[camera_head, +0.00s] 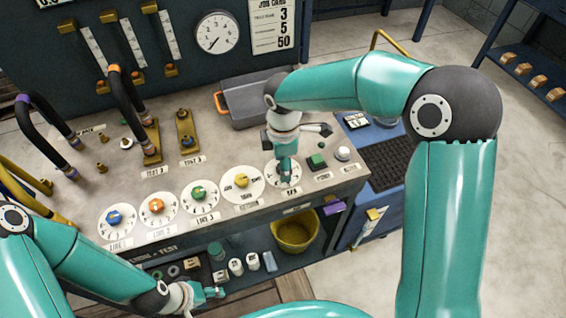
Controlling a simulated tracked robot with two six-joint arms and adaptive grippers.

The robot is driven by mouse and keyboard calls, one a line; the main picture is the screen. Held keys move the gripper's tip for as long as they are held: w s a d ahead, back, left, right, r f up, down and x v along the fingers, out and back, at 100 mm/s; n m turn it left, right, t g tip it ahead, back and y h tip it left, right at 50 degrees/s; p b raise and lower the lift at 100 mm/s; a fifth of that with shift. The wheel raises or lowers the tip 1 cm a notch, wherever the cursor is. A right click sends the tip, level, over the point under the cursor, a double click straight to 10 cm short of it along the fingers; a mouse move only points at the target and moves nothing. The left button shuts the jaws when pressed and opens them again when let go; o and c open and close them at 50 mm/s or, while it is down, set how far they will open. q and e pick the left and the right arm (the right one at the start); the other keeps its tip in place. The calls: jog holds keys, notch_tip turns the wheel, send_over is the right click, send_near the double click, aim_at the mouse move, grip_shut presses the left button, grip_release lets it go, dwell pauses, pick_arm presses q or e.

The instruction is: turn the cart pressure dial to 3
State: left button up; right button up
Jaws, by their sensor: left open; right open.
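Several dials with white discs and coloured knobs run along the bench top: blue (113,218), orange (156,206), green (198,193) and yellow (241,181). Another white dial (270,176) lies at the right end of this row. My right gripper (285,178) points down over it, open, and hides its knob and most of its face. I cannot read its setting or tell whether the fingers touch it. I cannot tell from the labels which dial is the cart's. My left gripper (213,292) is open and empty, low in front of the bench.
A green button (317,161) and a white knob (342,153) sit close right of my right gripper. A blue cart (375,160) with a black mat (390,166) stands right of the bench. A grey tray (245,110) lies behind. A yellow bucket (296,235) is below.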

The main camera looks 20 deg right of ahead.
jog(key=shift+f, duration=0.15)
jog(key=shift+c, duration=0.2)
grip_shut()
